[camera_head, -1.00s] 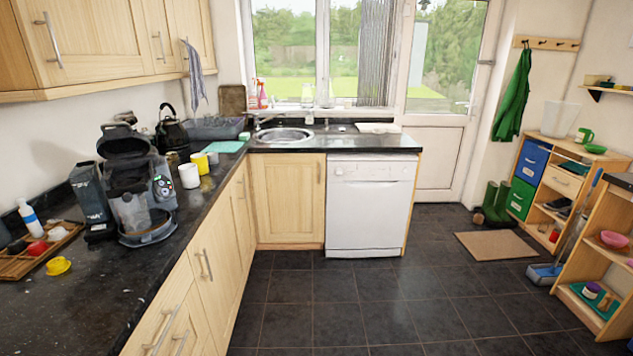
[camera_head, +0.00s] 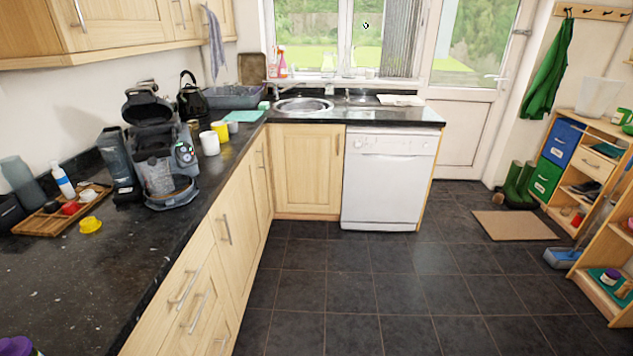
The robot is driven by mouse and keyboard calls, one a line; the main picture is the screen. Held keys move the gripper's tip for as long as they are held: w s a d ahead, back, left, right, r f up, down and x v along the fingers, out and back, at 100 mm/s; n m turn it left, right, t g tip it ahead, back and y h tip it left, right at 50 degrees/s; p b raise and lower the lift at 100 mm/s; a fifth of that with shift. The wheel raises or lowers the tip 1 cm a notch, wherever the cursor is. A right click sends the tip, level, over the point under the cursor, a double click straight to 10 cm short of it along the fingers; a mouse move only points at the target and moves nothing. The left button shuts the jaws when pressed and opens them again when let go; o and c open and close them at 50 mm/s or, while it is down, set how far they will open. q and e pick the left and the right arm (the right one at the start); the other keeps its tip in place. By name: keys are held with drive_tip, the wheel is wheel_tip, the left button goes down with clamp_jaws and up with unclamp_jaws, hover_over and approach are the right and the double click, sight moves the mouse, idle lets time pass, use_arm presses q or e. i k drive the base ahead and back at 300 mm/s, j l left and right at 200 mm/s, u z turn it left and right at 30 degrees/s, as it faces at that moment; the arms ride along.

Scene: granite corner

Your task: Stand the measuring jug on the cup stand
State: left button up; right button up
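A black and grey coffee machine (camera_head: 157,140) stands on the left counter. A round, dark platform (camera_head: 172,193) projects at its front base; it may be the cup stand, but I cannot tell for sure. A clear vessel (camera_head: 157,176) shows in the machine just above this platform; whether it is a jug or part of the machine is unclear. A translucent, open-topped container (camera_head: 597,97) stands on the wooden shelf unit at the right; I cannot tell whether it is the measuring jug. Neither of my grippers is in view.
On the black counter (camera_head: 85,265) are a wooden tray (camera_head: 50,222), a yellow cup (camera_head: 91,226), a white mug (camera_head: 209,143) and a grey bottle (camera_head: 20,180). A purple-topped item (camera_head: 16,346) is at the bottom-left corner. The tiled floor (camera_head: 350,285) is clear before the dishwasher (camera_head: 389,180).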

sight(158, 178)
drive_tip(key=i+u, duration=0.1)
drive_tip(key=u, duration=1.05)
